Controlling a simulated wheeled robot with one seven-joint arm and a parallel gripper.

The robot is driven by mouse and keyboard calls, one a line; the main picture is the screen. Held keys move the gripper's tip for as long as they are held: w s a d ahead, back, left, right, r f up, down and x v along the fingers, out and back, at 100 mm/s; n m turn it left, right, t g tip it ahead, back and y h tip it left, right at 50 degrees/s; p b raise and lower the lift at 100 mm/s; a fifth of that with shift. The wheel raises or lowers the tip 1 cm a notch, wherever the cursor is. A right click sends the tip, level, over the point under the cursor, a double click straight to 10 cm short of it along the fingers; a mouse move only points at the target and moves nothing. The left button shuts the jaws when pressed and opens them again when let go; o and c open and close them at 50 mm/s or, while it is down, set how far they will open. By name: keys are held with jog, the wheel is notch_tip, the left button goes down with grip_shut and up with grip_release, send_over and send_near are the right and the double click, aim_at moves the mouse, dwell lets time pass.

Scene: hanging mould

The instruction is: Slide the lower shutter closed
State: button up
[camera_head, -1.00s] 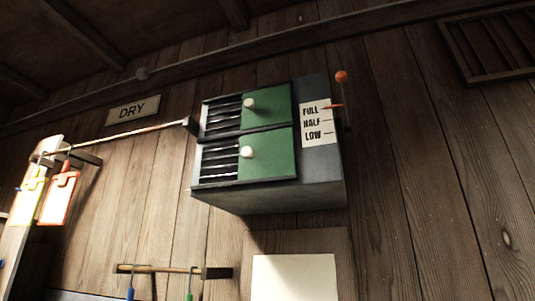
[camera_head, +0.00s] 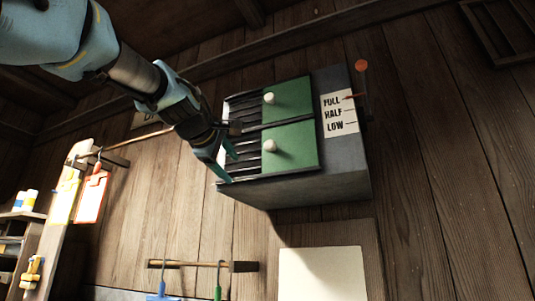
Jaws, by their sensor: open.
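The lower shutter (camera_head: 297,150) is a green panel with a white knob (camera_head: 269,146). It covers the right part of the lower opening of a grey wall box (camera_head: 300,190), and dark slats show to its left. The upper shutter (camera_head: 292,97), also green with a white knob (camera_head: 269,98), stands likewise, with slats showing at its left. My gripper (camera_head: 228,160) is open and empty in front of the lower slats, left of the lower knob and apart from it. My arm comes in from the upper left and hides part of the box's left edge.
A lever with a red ball (camera_head: 361,66) stands at the box's right by a FULL, HALF, LOW label (camera_head: 339,114). A peg rail (camera_head: 200,266) and a pale board (camera_head: 322,274) are below. Clipboards (camera_head: 92,196) hang at left.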

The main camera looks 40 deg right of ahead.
aim_at(269, 144)
jog(key=s+d+r+h, duration=0.1)
jog(key=s+r+h, duration=0.2)
jog(key=s+r, duration=0.45)
jog(key=shift+g, duration=0.4)
jog(key=p+x, duration=0.2)
jog(key=x, duration=0.1)
jog(key=p+x, duration=0.2)
jog(key=x, duration=0.1)
jog(key=r+p+x, duration=0.1)
jog(key=p+x, duration=0.1)
jog(key=x, duration=0.2)
jog(key=shift+w, duration=0.1)
jog(key=shift+w+d+f, duration=0.25)
jog(key=shift+d, duration=0.2)
jog(key=shift+c, duration=0.3)
grip_shut()
